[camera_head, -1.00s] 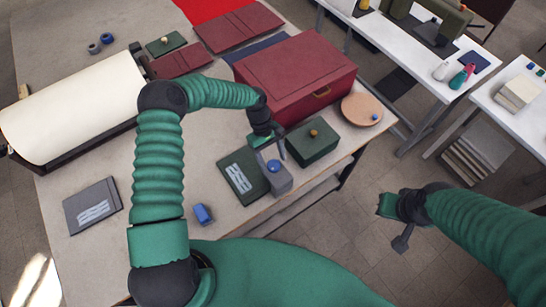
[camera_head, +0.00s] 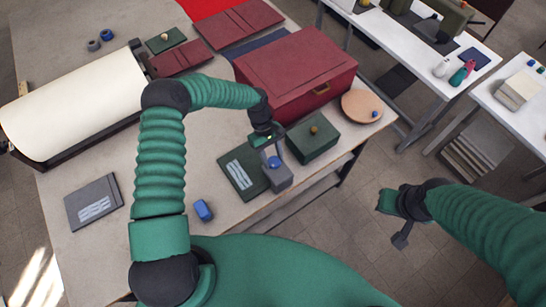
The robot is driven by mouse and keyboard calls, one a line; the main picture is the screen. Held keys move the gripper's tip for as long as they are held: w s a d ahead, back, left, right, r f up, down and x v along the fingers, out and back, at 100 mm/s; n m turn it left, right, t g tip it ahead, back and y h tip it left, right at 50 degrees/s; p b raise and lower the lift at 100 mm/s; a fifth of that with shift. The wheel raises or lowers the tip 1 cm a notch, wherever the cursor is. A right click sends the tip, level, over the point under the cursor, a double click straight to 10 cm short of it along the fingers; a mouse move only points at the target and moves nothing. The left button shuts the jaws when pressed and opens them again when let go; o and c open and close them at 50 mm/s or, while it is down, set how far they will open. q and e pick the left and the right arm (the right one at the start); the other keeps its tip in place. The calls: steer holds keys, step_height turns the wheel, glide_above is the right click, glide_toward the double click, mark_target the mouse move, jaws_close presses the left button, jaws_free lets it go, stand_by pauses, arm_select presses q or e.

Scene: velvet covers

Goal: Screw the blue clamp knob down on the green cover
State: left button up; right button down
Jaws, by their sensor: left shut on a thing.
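The green cover (camera_head: 235,170), a flat dark-green piece with a pale striped label, lies near the table's front edge. A grey clamp block (camera_head: 281,180) stands at its right edge, with the blue clamp knob (camera_head: 274,162) on top. My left gripper (camera_head: 273,158) reaches down from above and is shut on the blue knob; its fingers partly hide it. My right gripper (camera_head: 396,222) hangs over the floor, right of the table, away from the clamp; its finger gap is unclear.
A green box with an orange knob (camera_head: 312,142) stands just right of the clamp, with a large red case (camera_head: 297,75) behind. A round tan disc (camera_head: 361,106) is farther right. A small blue block (camera_head: 203,210) and a grey cover (camera_head: 93,202) lie left.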

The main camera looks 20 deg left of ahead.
arm_select(q)
steer(key=shift+w, duration=0.1)
